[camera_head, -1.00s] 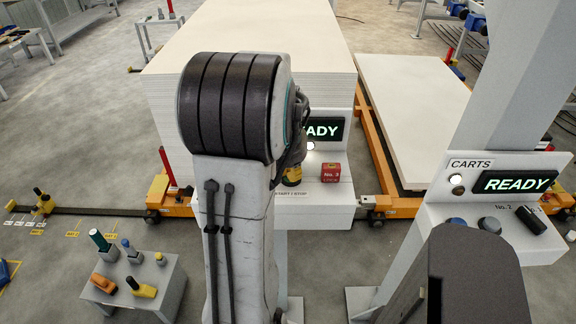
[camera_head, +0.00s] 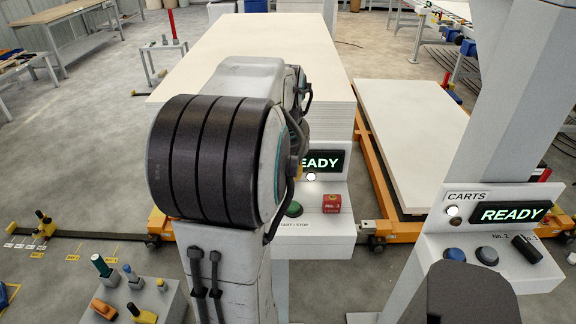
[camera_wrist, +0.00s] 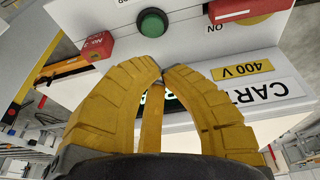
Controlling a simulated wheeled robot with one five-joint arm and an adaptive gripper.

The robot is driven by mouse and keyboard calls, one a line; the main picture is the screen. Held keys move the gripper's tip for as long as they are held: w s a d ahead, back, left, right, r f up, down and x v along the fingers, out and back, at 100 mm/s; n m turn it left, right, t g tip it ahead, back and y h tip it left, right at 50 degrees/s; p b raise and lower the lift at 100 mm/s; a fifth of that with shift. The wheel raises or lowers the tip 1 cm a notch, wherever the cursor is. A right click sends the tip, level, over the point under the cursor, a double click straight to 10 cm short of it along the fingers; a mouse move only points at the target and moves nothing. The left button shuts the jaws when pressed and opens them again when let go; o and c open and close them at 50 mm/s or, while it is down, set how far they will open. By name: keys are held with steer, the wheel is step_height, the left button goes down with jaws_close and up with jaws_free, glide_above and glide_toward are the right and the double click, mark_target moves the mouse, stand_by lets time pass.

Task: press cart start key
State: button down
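A green round button (camera_head: 294,209) sits on the middle white console (camera_head: 335,228), above a START / STOP label. It shows closer in the wrist view (camera_wrist: 152,22), just beyond my fingertips and apart from them. My gripper (camera_wrist: 162,72) has yellow ribbed fingers with their tips nearly together and nothing held between them. In the head view my arm hides most of the gripper. A lit READY display (camera_head: 322,161) stands behind the button.
A red handle (camera_wrist: 240,12) is near the right finger. A black knob (camera_head: 527,249) is on the right console. A small stand (camera_head: 150,300) is at lower left.

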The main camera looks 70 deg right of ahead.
steer(key=shift+v, duration=0.9)
